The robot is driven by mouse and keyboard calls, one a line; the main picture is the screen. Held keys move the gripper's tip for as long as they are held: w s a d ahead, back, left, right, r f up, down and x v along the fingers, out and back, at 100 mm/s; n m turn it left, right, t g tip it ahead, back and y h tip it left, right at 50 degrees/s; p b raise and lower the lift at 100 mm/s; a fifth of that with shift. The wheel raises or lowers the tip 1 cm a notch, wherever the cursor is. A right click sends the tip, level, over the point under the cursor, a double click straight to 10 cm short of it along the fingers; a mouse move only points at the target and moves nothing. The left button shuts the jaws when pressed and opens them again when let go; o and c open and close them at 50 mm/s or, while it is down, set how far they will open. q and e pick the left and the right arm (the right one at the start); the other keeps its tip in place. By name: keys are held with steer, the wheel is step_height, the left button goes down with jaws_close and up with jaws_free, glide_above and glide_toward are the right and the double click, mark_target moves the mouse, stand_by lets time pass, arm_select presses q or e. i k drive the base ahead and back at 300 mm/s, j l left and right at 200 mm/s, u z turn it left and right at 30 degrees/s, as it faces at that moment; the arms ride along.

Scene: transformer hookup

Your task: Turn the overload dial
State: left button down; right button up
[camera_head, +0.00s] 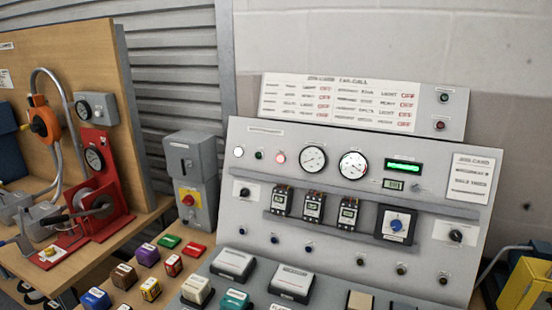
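A grey sloped control panel (260,155) stands in front of me. A blue round dial (396,224) sits on a pale plate in a dark square frame, right of centre on the panel; it looks like the overload dial, but its label and marks are too small to read. Black knobs show on white plates at the left (244,192) and right (456,235). Neither of my grippers is in view, and nothing touches the blue dial.
Breaker-like modules (314,207) sit on a rail left of the dial. Two gauges (353,165) and a lit green display (403,167) are above. Coloured blocks (147,254) and larger boxes (292,281) lie below. A red device (103,190) stands left. Space before the dial looks clear.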

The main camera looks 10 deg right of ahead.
mark_target(396, 225)
steer(key=l+z, duration=0.1)
steer(key=z, duration=0.7)
steer(key=i+l+z, duration=0.1)
steer(key=z, duration=0.3)
